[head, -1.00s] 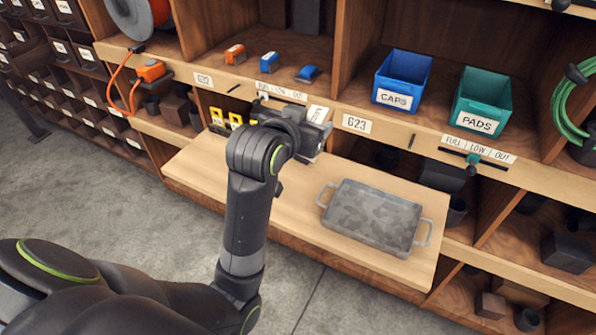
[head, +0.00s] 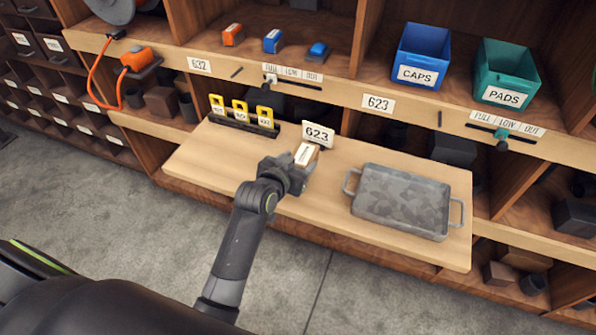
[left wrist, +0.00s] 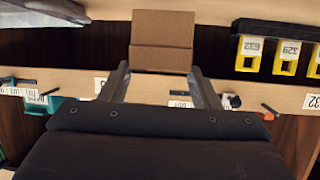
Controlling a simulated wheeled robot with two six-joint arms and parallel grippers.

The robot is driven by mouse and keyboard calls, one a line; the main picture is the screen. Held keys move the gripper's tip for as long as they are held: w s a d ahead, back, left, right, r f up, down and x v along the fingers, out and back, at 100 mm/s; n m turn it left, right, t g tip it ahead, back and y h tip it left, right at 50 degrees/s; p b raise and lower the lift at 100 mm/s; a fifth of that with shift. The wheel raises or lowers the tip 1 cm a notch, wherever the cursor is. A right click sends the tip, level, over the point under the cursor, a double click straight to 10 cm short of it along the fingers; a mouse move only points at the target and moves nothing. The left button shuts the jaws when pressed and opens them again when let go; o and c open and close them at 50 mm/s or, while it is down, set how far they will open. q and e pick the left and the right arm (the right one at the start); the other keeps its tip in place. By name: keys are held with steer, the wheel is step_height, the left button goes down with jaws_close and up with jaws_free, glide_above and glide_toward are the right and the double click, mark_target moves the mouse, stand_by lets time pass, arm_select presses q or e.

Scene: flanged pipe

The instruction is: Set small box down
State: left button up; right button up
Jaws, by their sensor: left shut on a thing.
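A small brown cardboard box (head: 307,154) with a pale label on top is between the fingers of my left gripper (head: 301,168), which is shut on it. In the left wrist view the box (left wrist: 163,42) shows plain brown faces at the fingertips. I cannot tell whether the box touches the board. My right gripper is not in view.
A grey metal tray with handles (head: 402,200) lies on the board to the right. A black rack with yellow tags (head: 243,118) stands at the back left. Bare board lies left of the gripper. Blue CAPS (head: 421,57) and green PADS (head: 505,75) bins sit on the shelf above.

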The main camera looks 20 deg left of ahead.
arm_select(q)
steer(key=shift+a+f, duration=0.1)
steer(key=shift+f, duration=1.9)
steer(key=o, duration=1.4)
